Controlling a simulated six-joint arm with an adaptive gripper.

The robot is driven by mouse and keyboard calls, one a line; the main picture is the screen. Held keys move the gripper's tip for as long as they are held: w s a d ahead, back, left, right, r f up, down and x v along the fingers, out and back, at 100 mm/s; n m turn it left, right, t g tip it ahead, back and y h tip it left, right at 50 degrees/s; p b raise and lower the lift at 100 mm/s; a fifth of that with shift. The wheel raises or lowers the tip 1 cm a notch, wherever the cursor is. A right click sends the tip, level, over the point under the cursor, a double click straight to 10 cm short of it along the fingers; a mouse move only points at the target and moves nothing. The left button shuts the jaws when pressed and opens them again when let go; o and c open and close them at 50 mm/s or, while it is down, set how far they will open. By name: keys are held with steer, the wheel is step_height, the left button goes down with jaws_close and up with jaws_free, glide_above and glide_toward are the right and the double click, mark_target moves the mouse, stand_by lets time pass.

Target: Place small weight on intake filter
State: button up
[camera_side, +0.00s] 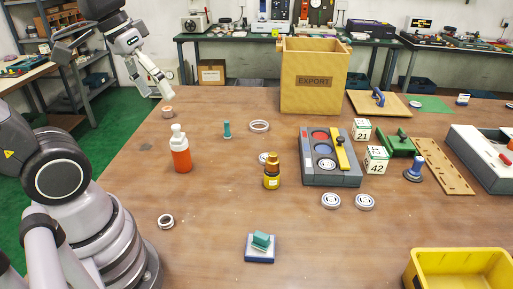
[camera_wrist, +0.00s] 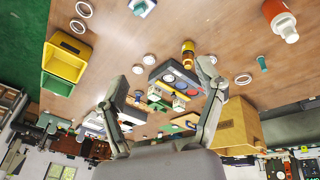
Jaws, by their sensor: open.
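I cannot tell for certain which things are the small weight and the intake filter. Pale round discs (camera_side: 331,201) and (camera_side: 365,202) lie flat in front of the grey tray (camera_side: 345,181), which has round red, blue and white inserts. A teal peg (camera_side: 227,129) stands upright left of a pale ring (camera_side: 259,126). A teal block (camera_side: 261,239) sits on a blue-and-white base (camera_side: 259,255) near the front. My gripper (camera_side: 157,92) is open and empty, raised over the table's back left; its spread fingers show in the wrist view (camera_wrist: 162,72).
An orange bottle (camera_side: 181,158) and an amber bottle (camera_side: 272,177) stand mid-table. Rings (camera_side: 166,221) and (camera_side: 168,111) lie at left. A cardboard box (camera_side: 315,90), number cubes (camera_side: 376,160) and a yellow bin (camera_side: 458,271) occupy the back and right. The front-left middle is mostly clear.

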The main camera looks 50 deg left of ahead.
steer(key=s+a+r+m+t, duration=0.1)
steer(key=s+m+t+y, duration=0.1)
steer(key=shift+s+a+r+y, duration=0.3)
steer(key=shift+s+a+r, duration=0.05)
steer(key=shift+a, duration=0.05)
stand_by(1.1)
